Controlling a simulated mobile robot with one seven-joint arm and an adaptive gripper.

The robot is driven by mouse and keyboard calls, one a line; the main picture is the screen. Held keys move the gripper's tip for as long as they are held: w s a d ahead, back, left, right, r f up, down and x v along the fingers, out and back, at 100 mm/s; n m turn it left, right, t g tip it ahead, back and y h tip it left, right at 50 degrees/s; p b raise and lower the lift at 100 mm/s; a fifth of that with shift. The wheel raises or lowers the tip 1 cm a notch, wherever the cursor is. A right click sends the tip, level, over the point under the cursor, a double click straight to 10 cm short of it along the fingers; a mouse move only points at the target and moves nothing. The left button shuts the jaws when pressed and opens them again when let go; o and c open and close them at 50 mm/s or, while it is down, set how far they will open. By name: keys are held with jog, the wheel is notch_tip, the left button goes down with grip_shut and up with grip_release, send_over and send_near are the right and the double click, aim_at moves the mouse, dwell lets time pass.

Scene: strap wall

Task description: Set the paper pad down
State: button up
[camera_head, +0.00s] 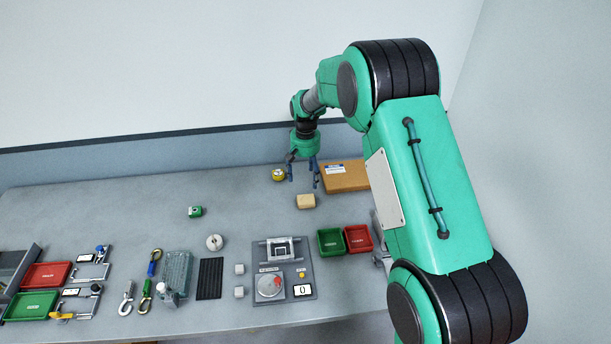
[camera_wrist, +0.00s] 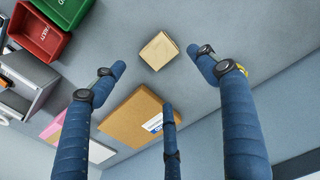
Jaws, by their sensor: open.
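A small tan block (camera_head: 306,201), which looks like the paper pad, rests flat on the grey table (camera_head: 120,215). In the wrist view the tan block (camera_wrist: 158,50) lies just past my fingertips, with bare table around it. My gripper (camera_head: 303,181) is open, pointing down slightly behind and above the block. Its three blue fingers are spread in the wrist view (camera_wrist: 160,80), and nothing is held between them. I cannot tell the exact gap between the fingertips and the block.
A cardboard box (camera_head: 345,177) with a white label lies right of my gripper. A yellow round item (camera_head: 278,174) is close on the left. Green (camera_head: 331,242) and red (camera_head: 358,238) bins stand nearer the front. A scale-like device (camera_head: 283,270) is at front centre.

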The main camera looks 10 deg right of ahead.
dwell(0.3)
jog(key=s+d+r+t, duration=0.1)
jog(key=s+d+r, duration=0.2)
jog(key=s+r, duration=0.85)
jog(key=s+d+r+t, duration=0.25)
jog(key=s+r, duration=0.55)
jog(key=r, duration=0.7)
jog(key=s+d+r+t, duration=0.1)
jog(key=s+d+r, duration=0.1)
jog(key=s, duration=1.3)
jog(key=s+d+r+t, duration=0.1)
jog(key=s+d+r, duration=0.1)
jog(key=s, duration=1.2)
jog(key=shift+s+r, duration=0.25)
jog(key=shift+s, duration=0.1)
jog(key=shift+d, duration=0.1)
jog(key=shift+f+b, duration=0.55)
